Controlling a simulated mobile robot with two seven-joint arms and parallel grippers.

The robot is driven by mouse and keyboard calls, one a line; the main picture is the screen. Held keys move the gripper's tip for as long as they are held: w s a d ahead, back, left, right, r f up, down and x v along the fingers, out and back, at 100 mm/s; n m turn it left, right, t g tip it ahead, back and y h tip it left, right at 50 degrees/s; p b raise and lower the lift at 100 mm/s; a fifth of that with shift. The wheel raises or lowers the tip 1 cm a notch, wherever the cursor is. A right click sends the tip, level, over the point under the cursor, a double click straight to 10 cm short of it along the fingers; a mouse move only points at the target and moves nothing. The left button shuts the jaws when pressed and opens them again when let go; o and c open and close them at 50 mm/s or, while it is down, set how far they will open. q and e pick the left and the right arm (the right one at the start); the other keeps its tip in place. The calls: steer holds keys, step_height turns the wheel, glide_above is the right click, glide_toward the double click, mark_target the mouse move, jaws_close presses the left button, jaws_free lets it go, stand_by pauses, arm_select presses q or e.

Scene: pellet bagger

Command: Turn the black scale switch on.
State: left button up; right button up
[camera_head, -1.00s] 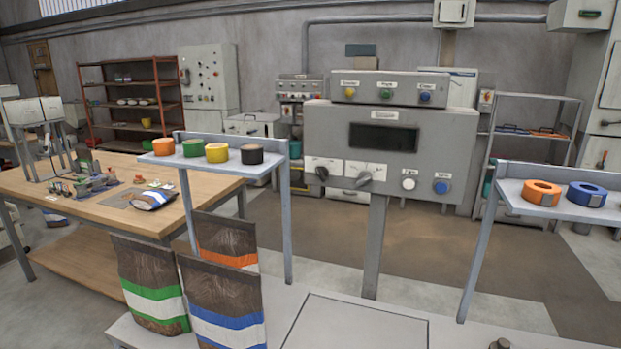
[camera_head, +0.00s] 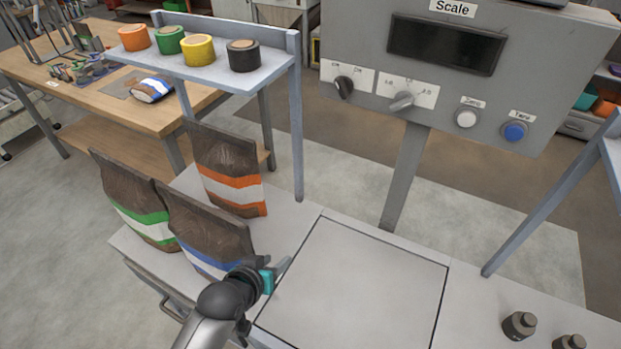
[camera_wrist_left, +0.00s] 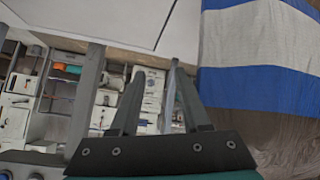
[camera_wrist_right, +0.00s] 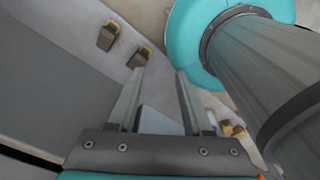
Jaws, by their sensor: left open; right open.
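The black scale switch (camera_head: 344,86) is a small knob on a white label at the lower left of the grey scale panel (camera_head: 350,45). A grey knob (camera_head: 402,101) sits right of it. My left gripper (camera_head: 282,268) is low in the head view, beside the blue-striped bag and near the weighing plate, well below the switch. In the left wrist view its fingers (camera_wrist_left: 155,90) are apart with nothing between them. My right gripper is outside the head view. In the right wrist view its fingers (camera_wrist_right: 158,90) are apart and empty.
A white button (camera_head: 466,117) and a blue button (camera_head: 514,131) are on the panel's right. Bags stand left of the weighing plate (camera_head: 355,290). A shelf (camera_head: 215,78) with tape rolls is left of the panel. Dark weights (camera_head: 519,325) stand at lower right. The plate is clear.

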arm_select(q)
steer(key=w+d+r+t+h, duration=0.1)
steer(key=w+r+t, duration=0.15)
steer(key=r, duration=0.45)
steer(key=w+d+r+t+h, duration=0.1)
steer(key=w+d+r, duration=0.1)
steer(key=w+r, duration=0.35)
steer(key=n+t+h+p, duration=0.1)
steer(key=t+h, duration=0.1)
steer(key=t, duration=0.2)
glide_toward(338, 87)
steer(key=x, duration=0.8)
steer(key=shift+w+d, duration=0.1)
steer(key=shift+w, duration=0.25)
jaws_close()
